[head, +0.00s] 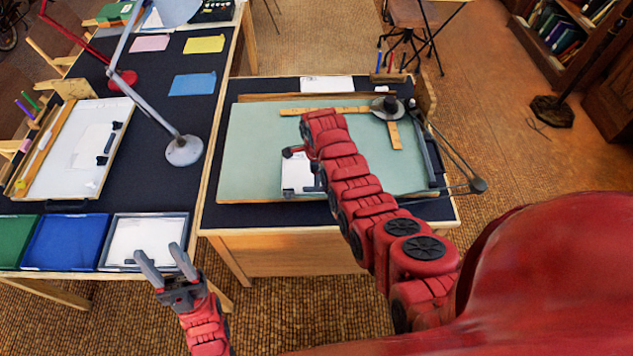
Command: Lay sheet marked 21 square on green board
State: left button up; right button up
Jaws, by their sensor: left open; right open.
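The green board (250,140) lies on the dark-topped desk at centre. A white sheet (294,177) lies on it, left of its middle, partly hidden by my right gripper; no number on it is readable. My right gripper (303,168) is open over this sheet's right part; I cannot tell whether it touches it. My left gripper (164,254) is open and empty, in front of the white-lined tray (118,268) on the left table. Another white sheet (327,84) lies behind the board.
A lamp base (184,151) stands on the left table. A blue tray (65,243), a green tray (14,241) and a white board (70,180) are at left.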

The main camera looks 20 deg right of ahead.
notch_tip(320, 180, up, 13)
jog(key=p, duration=0.3)
dwell(0.5)
